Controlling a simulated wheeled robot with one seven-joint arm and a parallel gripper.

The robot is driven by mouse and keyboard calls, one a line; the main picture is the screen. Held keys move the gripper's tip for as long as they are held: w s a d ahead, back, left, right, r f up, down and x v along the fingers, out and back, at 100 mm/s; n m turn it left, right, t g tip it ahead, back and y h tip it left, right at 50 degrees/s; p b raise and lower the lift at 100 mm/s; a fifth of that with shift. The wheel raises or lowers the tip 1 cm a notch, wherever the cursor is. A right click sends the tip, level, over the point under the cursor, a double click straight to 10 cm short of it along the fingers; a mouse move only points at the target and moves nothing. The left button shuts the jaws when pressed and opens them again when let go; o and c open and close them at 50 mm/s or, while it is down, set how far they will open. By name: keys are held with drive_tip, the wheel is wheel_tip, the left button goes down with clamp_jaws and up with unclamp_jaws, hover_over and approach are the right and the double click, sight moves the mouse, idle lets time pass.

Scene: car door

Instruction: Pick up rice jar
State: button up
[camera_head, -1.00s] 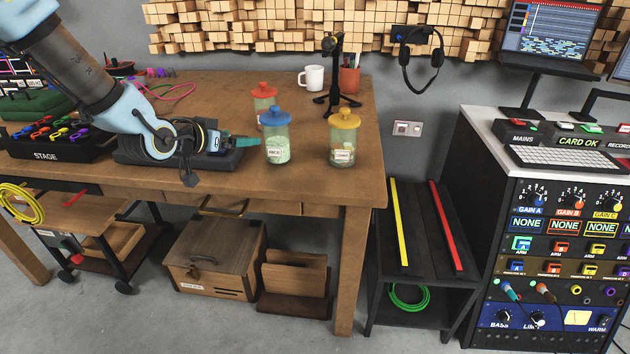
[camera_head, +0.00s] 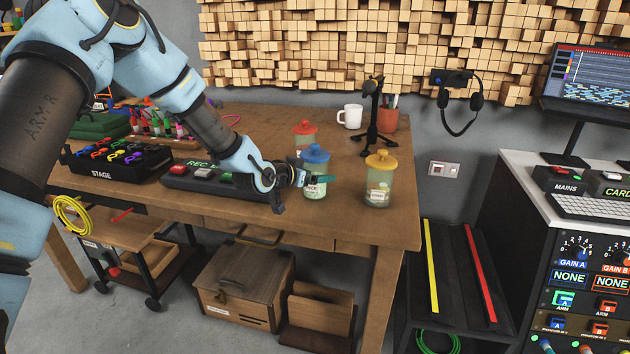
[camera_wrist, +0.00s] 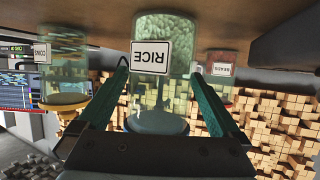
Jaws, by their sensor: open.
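The rice jar (camera_head: 314,188) is a clear jar with a blue lid, standing upright on the wooden table near its front edge. In the wrist view, which is upside down, the jar (camera_wrist: 166,85) shows its RICE label and pale grains. My gripper (camera_head: 322,181) is at the jar, its teal fingers partly covering it in the head view. In the wrist view my gripper (camera_wrist: 158,72) is open with one finger on each side of the jar. I cannot tell whether either finger touches the glass.
A yellow-lidded jar (camera_head: 378,182) stands to the right and a red-lidded jar (camera_head: 304,132) behind. A white mug (camera_head: 350,116), a pen cup (camera_head: 388,118) and a small black stand (camera_head: 372,125) are farther back. A control box (camera_head: 205,176) lies left of the jar.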

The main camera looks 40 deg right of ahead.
drive_tip(key=shift+w+d+f, duration=0.1)
drive_tip(key=shift+d, duration=0.1)
drive_tip(key=shift+c, duration=0.4)
clamp_jaws()
idle(0.3)
